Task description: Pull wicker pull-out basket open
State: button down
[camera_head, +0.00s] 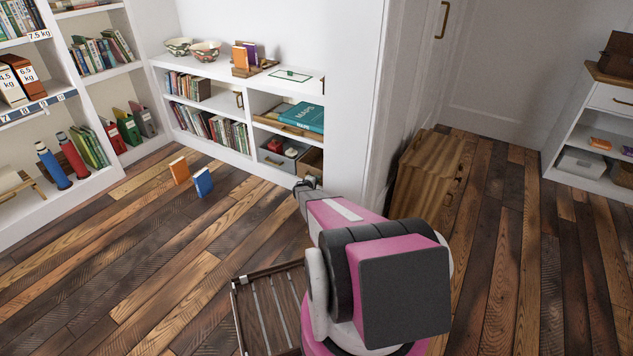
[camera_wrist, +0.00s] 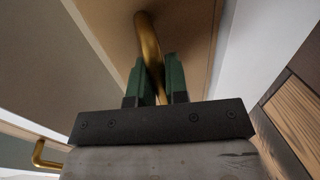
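The wicker pull-out basket (camera_head: 311,160) is a tan box in the lower right compartment of the low white shelf, partly hidden by my arm in the head view. In the wrist view its plain tan front (camera_wrist: 190,32) fills the upper middle, and a brass handle (camera_wrist: 149,40) stands out from it. My gripper (camera_wrist: 160,80) has its green fingers on either side of this handle, close against it, and looks shut on it. In the head view my gripper (camera_head: 301,188) is low in front of the shelf's right end. The fingertips are too small to read there.
A grey bin (camera_head: 281,151) sits left of the basket. A second brass handle (camera_wrist: 45,153) shows at left in the wrist view. A wooden crate (camera_head: 428,172) stands right of the wall end. Orange (camera_head: 180,170) and blue (camera_head: 203,182) books stand on the open floor at left.

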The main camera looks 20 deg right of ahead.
jog(key=f+v, duration=0.2)
jog(key=v, duration=0.9)
jog(key=a+f+v, duration=0.1)
jog(key=f+v, duration=0.1)
jog(key=v, duration=0.9)
jog(key=shift+s+f, duration=0.35)
jog(key=shift+s, duration=0.05)
jog(key=c, duration=1.1)
grip_release()
jog(key=v, duration=1)
jog(key=shift+s+a, duration=0.2)
jog(key=shift+a, duration=0.15)
